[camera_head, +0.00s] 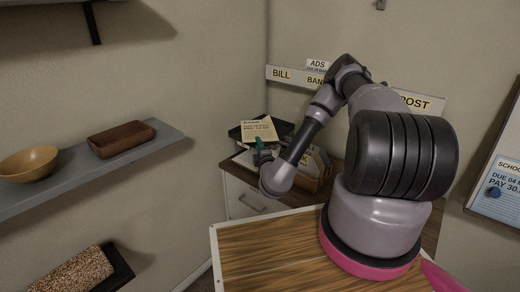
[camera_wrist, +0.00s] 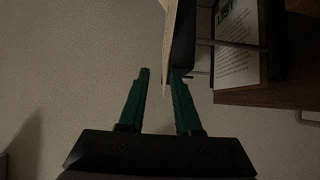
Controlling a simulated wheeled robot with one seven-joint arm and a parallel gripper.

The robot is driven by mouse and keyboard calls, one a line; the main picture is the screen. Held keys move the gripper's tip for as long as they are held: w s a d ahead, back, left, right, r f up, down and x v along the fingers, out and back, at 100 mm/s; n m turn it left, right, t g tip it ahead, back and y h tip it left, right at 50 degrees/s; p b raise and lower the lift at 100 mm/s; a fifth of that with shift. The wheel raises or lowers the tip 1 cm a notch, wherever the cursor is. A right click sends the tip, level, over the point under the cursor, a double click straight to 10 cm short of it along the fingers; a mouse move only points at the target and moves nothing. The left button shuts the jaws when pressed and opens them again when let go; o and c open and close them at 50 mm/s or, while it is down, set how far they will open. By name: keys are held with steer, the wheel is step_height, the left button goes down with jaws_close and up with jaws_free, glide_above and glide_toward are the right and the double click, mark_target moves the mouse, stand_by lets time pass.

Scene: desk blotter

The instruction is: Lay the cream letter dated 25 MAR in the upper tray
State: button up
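A cream letter (camera_head: 259,130) with a dark heading and small lines of text is in the head view; I cannot read its date. It lies at or just above the black upper tray (camera_head: 284,128), overlapping its left front part. My gripper (camera_head: 260,144) is just below the letter's near edge, partly hidden by my arm. In the wrist view my gripper (camera_wrist: 160,72) has its green fingers apart. The cream letter (camera_wrist: 169,45) shows nearly edge-on, its tip reaching between the fingers, close to the right one. The black tray edge (camera_wrist: 183,45) is beside it.
White papers (camera_head: 243,161) lie below the upper tray, and a printed sheet (camera_wrist: 237,40) shows in the wrist view. A wooden holder with envelopes (camera_head: 318,168) stands right of the trays. Wall signs hang behind; a shelf (camera_head: 85,178) is at left.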

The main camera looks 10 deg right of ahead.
steer(key=s+a+r+n+y, duration=0.1)
steer(key=a+r+n+y, duration=0.4)
steer(key=r+n+y, duration=0.4)
steer(key=s+a+r+n+y, duration=0.2)
steer(key=a+r+n+y, duration=0.35)
steer(key=r, duration=0.55)
steer(key=s+a+r+n+g+y, duration=0.3)
steer(key=s+r+n+g, duration=0.25)
steer(key=n+g, duration=0.35)
steer(key=s+a+r+n+g+y, duration=0.25)
steer(key=s+r+n+g, duration=0.25)
steer(key=s+n+g, duration=0.35)
steer(key=s+d+n+g+h, duration=0.45)
steer(key=s+n+h, duration=0.5)
steer(key=n, duration=0.25)
steer(key=d+r+n+t+h, duration=0.3)
steer(key=d+r+t+h, duration=0.1)
steer(key=d, duration=0.4)
steer(key=s+d+r+n+t+h, duration=0.1)
steer(key=d+r+n+t+h, duration=0.2)
steer(key=d+r+t, duration=0.3)
steer(key=shift+s+d+r+t+h, duration=0.2)
steer(key=shift+d+r+t+h, duration=0.1)
steer(key=shift+d+t+h, duration=0.45)
steer(key=shift+d, duration=0.1)
